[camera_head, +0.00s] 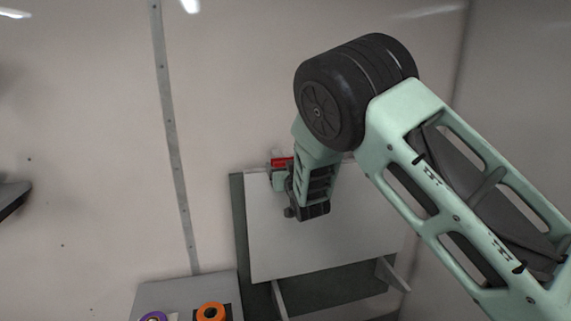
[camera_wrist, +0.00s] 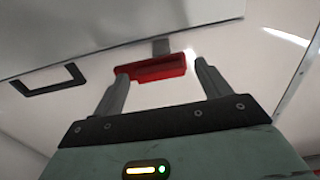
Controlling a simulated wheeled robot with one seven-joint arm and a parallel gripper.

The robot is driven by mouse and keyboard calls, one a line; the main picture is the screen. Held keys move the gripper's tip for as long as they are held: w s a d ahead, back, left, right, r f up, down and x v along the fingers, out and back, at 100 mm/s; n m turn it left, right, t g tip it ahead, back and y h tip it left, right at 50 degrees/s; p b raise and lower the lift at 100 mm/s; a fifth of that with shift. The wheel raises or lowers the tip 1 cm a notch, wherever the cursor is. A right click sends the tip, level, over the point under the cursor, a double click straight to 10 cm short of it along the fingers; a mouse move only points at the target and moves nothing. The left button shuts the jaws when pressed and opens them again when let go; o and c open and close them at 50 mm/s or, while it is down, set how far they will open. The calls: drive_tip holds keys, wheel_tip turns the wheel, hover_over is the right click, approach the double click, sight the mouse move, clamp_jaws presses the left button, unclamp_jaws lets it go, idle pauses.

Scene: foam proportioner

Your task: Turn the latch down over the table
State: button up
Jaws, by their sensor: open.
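The latch is a small red bar (camera_head: 282,162) at the top edge of the folded-up white table panel (camera_head: 285,240) on the wall. In the wrist view the red latch (camera_wrist: 158,68) lies crosswise on a short grey mount. My gripper (camera_wrist: 163,75) is open, with one finger near each end of the latch. I cannot tell whether either finger touches it. In the head view my wrist hides much of the gripper and part of the panel's upper edge.
A grey box (camera_head: 185,287) with a purple ring (camera_head: 153,317) and an orange ring (camera_head: 211,312) stands at the lower left. Grey brackets (camera_head: 390,275) stick out below the panel. A black handle (camera_wrist: 48,80) shows in the wrist view.

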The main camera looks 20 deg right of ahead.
drive_tip(key=c, duration=1.4)
drive_tip(key=shift+f+b, duration=0.1)
drive_tip(key=shift+b, duration=0.25)
drive_tip(key=shift+b, duration=0.4)
drive_tip(key=m+b, duration=0.6)
drive_tip(key=b, duration=0.4)
drive_tip(key=m+b, duration=0.6)
drive_tip(key=b, duration=0.4)
drive_tip(key=m+b, duration=0.5)
drive_tip(key=b, duration=0.4)
drive_tip(key=shift+a+f+m+b, duration=0.25)
drive_tip(key=shift+m+b, duration=0.15)
